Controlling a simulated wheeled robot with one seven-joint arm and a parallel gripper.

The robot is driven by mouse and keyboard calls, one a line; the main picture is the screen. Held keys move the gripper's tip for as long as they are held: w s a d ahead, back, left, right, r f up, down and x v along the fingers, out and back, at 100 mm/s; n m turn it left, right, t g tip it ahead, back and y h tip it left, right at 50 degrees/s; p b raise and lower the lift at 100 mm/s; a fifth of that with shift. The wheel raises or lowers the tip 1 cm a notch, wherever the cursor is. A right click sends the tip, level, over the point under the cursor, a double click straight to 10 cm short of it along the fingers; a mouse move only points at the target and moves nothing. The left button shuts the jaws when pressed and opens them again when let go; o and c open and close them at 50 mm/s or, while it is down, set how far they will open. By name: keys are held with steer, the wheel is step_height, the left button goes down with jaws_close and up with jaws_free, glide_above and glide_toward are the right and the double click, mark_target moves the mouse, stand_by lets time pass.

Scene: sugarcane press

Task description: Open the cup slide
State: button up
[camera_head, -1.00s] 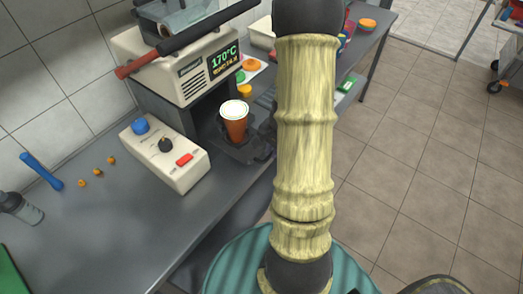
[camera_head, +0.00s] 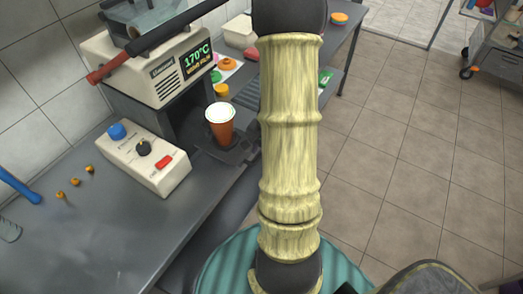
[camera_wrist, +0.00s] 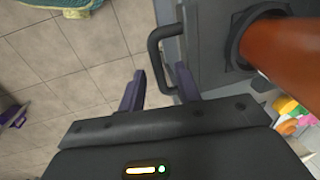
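The cup slide (camera_head: 222,152) is a dark plate under the press, with an orange-brown cup (camera_head: 221,126) with a white top standing on it. In the wrist view the slide (camera_wrist: 207,50) is grey, with a dark U-shaped handle (camera_wrist: 153,50) on its left side, and the cup (camera_wrist: 285,50) is at the upper right. My gripper (camera_wrist: 160,72) is open, its two dark purple fingers apart on either side of the handle's bar. I cannot tell whether they touch it. In the head view my arm hides the gripper.
The press (camera_head: 150,65) shows 170°C. A white control box (camera_head: 145,160) with blue, black and red knobs stands beside it on the grey counter (camera_head: 100,235). A teal striped round top (camera_head: 220,270) is at the bottom.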

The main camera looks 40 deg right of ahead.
steer(key=shift+w+r, duration=0.1)
steer(key=shift+r, duration=0.5)
steer(key=s+d+r+p, duration=0.1)
steer(key=s+r+p, duration=0.2)
steer(key=r, duration=1.3)
steer(key=a+r+n+p, duration=0.1)
steer(key=a+n+p, duration=0.2)
steer(key=a+n, duration=1)
steer(key=a, duration=0.8)
steer(key=shift+s+r+n+t+h, duration=0.2)
steer(key=shift+s+n+t+h, duration=0.15)
steer(key=shift+n+t+h, duration=0.05)
steer(key=shift+d, duration=0.1)
